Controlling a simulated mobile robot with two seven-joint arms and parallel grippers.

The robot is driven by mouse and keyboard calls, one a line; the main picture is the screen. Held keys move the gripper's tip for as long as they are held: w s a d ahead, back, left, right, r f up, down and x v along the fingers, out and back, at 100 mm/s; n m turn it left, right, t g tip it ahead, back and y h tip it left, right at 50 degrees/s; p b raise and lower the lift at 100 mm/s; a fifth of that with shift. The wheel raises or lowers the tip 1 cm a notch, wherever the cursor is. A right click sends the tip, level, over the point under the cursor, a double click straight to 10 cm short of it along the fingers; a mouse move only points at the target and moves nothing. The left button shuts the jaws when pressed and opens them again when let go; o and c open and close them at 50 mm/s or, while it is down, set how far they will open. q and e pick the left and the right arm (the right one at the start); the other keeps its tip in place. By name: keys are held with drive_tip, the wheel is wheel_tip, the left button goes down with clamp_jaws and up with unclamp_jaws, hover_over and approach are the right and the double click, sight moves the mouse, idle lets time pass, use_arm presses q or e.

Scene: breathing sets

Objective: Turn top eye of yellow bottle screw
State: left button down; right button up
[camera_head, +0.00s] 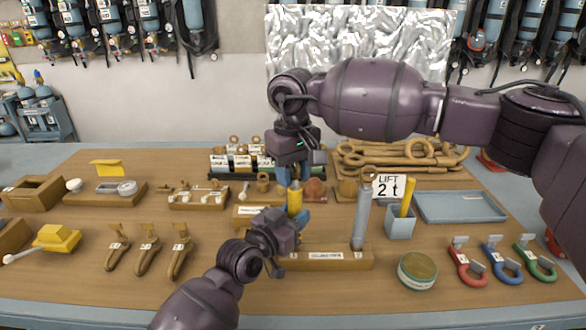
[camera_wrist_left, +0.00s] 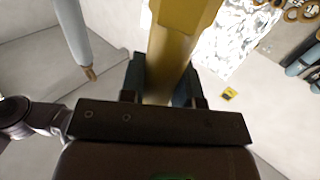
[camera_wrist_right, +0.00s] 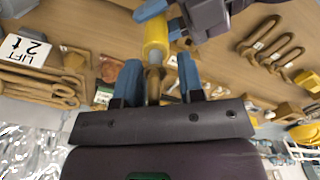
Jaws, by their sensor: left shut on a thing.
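The yellow bottle screw (camera_head: 295,203) stands upright above the middle of the table, between my two grippers. My left gripper (camera_head: 300,217) is shut on its yellow body, which also fills the middle of the left wrist view (camera_wrist_left: 178,55). My right gripper (camera_head: 294,177) is above it, pointing down, with its blue fingers on either side of the top end. In the right wrist view the yellow body (camera_wrist_right: 156,38) has a brown metal top eye (camera_wrist_right: 154,84) between the open fingers, with gaps visible beside it. The lower eye is hidden.
A wooden stand (camera_head: 325,258) with a grey upright cylinder (camera_head: 361,222) is just right of my left gripper. A blue-grey cup (camera_head: 400,224), a round tin (camera_head: 417,270) and coloured shackles (camera_head: 467,263) lie further right.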

drive_tip(key=shift+d+r, duration=0.1)
drive_tip(key=shift+r, duration=0.2)
wheel_tip(320, 180, up, 12)
drive_tip(key=shift+s+f, duration=0.1)
idle(0.4)
